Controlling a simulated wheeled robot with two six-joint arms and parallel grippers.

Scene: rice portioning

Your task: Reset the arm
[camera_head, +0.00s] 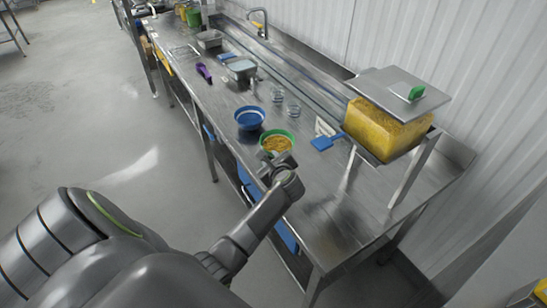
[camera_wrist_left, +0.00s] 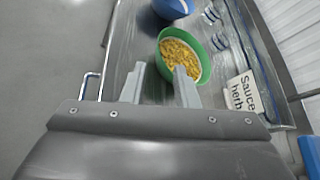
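My left gripper (camera_head: 272,168) is over the front edge of the steel counter, close to a green bowl (camera_head: 278,140) of yellow-orange grains. In the left wrist view its two fingers (camera_wrist_left: 160,85) are apart with nothing held between them. The green bowl (camera_wrist_left: 206,65) lies just beyond them, and the right finger overlaps its near rim in the picture. I cannot tell whether they touch. My right gripper is not in view.
A blue bowl (camera_head: 249,118) stands beside the green one. A blue scoop (camera_head: 326,141) lies to the right, near a clear bin (camera_head: 385,130) of yellow grain. Small glasses, a purple-handled tool (camera_head: 204,72) and metal pans (camera_head: 241,70) stand farther back. The counter's near right end is clear.

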